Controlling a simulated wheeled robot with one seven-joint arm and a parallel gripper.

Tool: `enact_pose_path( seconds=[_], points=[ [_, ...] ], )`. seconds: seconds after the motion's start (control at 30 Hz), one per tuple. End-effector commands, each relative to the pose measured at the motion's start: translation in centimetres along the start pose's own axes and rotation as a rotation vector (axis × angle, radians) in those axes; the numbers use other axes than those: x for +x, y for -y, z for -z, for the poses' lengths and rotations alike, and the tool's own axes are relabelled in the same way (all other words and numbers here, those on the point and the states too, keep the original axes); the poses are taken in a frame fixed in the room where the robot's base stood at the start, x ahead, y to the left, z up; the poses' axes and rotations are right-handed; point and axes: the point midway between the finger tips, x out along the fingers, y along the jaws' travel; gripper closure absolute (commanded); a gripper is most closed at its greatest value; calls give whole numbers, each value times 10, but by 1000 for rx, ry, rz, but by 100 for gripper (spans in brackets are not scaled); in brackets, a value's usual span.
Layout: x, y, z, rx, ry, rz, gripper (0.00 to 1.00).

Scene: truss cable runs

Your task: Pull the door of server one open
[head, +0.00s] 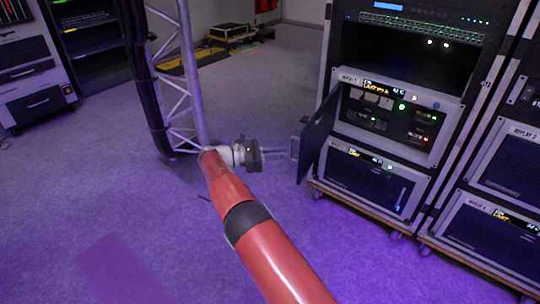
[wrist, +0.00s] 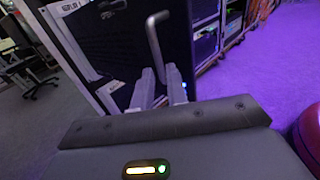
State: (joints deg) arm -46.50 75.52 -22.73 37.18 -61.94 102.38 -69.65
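The server door (head: 319,137) is a dark panel standing swung out from the left side of the middle server unit (head: 392,115) in the rack. The unit's lit interior shows. In the wrist view the door (wrist: 130,50) has a pale frame and a label at its upper left that seems to read "REPLAY 1". Its silver bar handle (wrist: 154,42) rises from between my fingers. My gripper (head: 292,149) is at the door's outer face; in the wrist view its two fingers (wrist: 161,80) sit close on either side of the handle and appear closed on it.
A closed lower unit (head: 372,181) sits below the open one. Another rack (head: 497,205) stands at right. A metal truss (head: 178,75) with black cables rises just behind my arm. A cabinet (head: 30,75) is at far left. The purple-lit floor (head: 130,210) is clear in front.

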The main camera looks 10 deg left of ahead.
Motion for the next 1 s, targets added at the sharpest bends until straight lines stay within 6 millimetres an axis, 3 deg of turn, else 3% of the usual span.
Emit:
enact_pose_path(
  seconds=[0.07, 0.33, 1.0],
  points=[
    [-16, 0, 3, 2, -1, -4, 85],
    [-36, 0, 2, 0, 0, -2, 85],
    [-39, 1, 1, -1, 0, -1, 85]
  ],
)
